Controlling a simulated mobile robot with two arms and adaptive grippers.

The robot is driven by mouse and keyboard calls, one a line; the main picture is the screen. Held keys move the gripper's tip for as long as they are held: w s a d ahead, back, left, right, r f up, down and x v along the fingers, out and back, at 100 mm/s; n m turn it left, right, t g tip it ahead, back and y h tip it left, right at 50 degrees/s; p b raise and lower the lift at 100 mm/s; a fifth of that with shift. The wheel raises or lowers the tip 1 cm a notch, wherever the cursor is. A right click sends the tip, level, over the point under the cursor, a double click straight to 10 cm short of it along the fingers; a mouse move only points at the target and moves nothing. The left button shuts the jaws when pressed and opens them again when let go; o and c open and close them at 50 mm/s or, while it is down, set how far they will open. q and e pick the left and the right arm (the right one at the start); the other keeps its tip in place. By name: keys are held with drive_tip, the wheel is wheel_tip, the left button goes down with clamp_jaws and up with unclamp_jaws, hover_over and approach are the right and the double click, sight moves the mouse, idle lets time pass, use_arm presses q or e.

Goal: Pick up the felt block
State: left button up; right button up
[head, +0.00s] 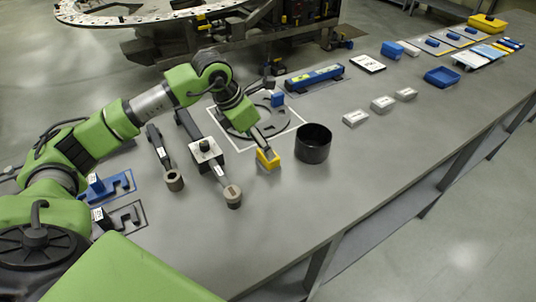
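A small yellow block (268,159) sits on the grey bench, left of a black cup; it may be the felt block, though its material is too small to tell. My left gripper (262,144) reaches down from the left, with its fingers at the top of the yellow block. The fingers are small and overlap the block, so I cannot tell whether they are closed on it. My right gripper is not in view.
The black cup (313,144) stands close on the right. A round dark plate (268,122) lies in a white square outline behind. Tools with round ends (233,196) lie at left. Small white-labelled blocks (383,103) are further right. The front right bench surface is clear.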

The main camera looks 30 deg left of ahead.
use_arm(q)
drive_tip(key=x, duration=0.2)
drive_tip(key=shift+w+f, duration=0.15)
drive_tip(key=shift+f, duration=0.2)
drive_tip(key=shift+p+x, duration=0.8)
drive_tip(key=shift+x, duration=0.15)
drive_tip(key=p+x, duration=0.1)
drive_tip(key=x, duration=0.2)
drive_tip(key=shift+w+f, duration=0.1)
drive_tip(key=shift+f, duration=0.15)
drive_tip(key=shift+w+d+f, duration=0.1)
drive_tip(key=shift+f, duration=0.15)
drive_tip(key=c, duration=1)
drive_tip(key=shift+c, duration=1.1)
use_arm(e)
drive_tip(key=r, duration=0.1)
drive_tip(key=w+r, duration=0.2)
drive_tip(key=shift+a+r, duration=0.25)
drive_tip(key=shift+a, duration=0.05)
